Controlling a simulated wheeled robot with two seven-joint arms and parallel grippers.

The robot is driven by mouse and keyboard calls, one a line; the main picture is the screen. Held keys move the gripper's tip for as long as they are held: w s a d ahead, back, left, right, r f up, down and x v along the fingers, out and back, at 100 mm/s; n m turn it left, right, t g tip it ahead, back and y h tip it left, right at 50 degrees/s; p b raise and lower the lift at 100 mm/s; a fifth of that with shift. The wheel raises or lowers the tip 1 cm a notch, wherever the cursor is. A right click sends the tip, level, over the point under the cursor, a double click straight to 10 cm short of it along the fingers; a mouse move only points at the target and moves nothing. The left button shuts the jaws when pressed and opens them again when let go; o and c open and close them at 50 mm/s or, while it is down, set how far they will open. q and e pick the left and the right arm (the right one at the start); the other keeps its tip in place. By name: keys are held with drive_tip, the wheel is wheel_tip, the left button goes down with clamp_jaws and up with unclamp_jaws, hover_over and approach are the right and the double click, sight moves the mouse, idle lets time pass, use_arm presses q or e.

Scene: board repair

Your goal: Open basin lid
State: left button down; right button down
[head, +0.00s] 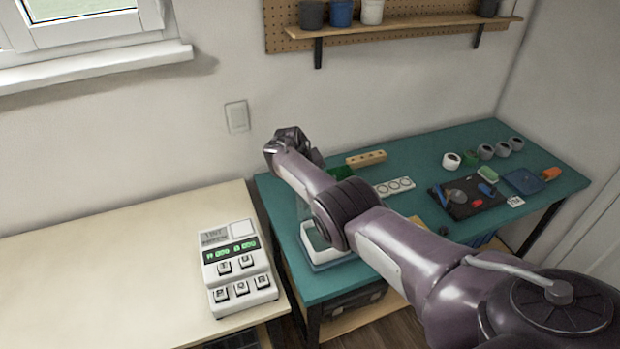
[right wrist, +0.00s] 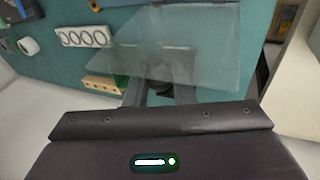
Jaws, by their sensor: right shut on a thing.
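The basin (head: 327,262) is a pale, open-topped box at the left front of the teal bench, partly hidden by my right arm. The basin lid (right wrist: 195,50) is a clear, see-through panel in the right wrist view. In the head view, it stands raised and tilted over the basin, and my arm hides much of it. My right gripper (right wrist: 158,92) is shut on the lid's edge. In the head view, the right wrist is above the bench's back left, and its fingertips are hidden. My left gripper is not in view.
A wooden block with holes (head: 366,158) and a white strip with circles (head: 394,186) lie behind and right of the basin. A keyed device (head: 236,268) stands on the left table.

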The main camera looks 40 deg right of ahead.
drive_tip(key=shift+f, duration=0.2)
idle(0.3)
drive_tip(key=c, duration=1.3)
unclamp_jaws()
drive_tip(key=shift+f, duration=0.1)
drive_tip(key=shift+a+r, duration=0.1)
drive_tip(key=shift+r, duration=0.3)
drive_tip(key=p+v, duration=0.2)
drive_tip(key=v, duration=0.5)
drive_tip(key=shift+w+a, duration=0.1)
